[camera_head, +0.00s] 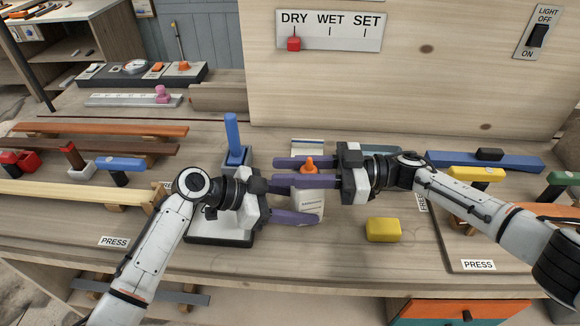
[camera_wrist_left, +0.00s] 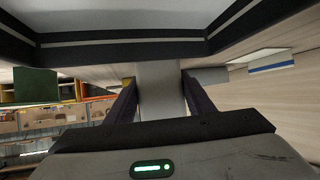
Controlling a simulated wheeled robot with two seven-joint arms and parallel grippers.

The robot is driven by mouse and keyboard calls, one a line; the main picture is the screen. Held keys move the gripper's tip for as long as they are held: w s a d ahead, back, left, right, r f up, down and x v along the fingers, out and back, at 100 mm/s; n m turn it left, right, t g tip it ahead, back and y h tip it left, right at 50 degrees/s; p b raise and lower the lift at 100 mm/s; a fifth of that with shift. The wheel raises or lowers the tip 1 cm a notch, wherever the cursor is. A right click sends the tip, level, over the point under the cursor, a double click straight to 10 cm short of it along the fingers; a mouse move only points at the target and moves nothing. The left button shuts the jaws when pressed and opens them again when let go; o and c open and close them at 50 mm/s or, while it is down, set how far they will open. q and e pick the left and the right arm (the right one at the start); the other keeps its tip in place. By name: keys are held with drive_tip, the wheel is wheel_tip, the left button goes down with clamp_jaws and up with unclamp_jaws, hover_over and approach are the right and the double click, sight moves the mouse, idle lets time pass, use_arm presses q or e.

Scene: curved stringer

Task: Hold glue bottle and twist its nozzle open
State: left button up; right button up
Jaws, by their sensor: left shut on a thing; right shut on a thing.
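The white glue bottle (camera_head: 308,203) stands near the table's middle with an orange nozzle (camera_head: 309,165) on top. My left gripper (camera_head: 316,201) comes from the left and is shut on the bottle body, one purple finger in front. The bottle also shows pale between the fingers in the left wrist view (camera_wrist_left: 161,92). My right gripper (camera_head: 278,172) comes from the right and is shut on the orange nozzle, its fingers on the far and near sides. The fingers hide much of the bottle's upper part.
A yellow block (camera_head: 383,230) lies in front of my right gripper. A blue-handled tool (camera_head: 232,135) stands left of the bottle. Wooden strips (camera_head: 95,145) lie at left, and clamps with a blue bar (camera_head: 480,161) at right. The DRY WET SET panel (camera_head: 335,31) is behind.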

drive_tip(key=shift+s+n+g, duration=0.1)
drive_tip(key=shift+n+g, duration=0.5)
drive_tip(key=shift+g, duration=0.2)
drive_tip(key=shift+s+f+n+g, duration=0.15)
drive_tip(key=shift+n+g, duration=0.15)
drive_tip(key=shift+g, duration=0.2)
drive_tip(key=o, duration=1.1)
drive_tip(key=shift+c, duration=0.2)
drive_tip(key=v, duration=0.7)
drive_tip(key=shift+d+r, duration=0.2)
drive_tip(key=shift+d, duration=0.15)
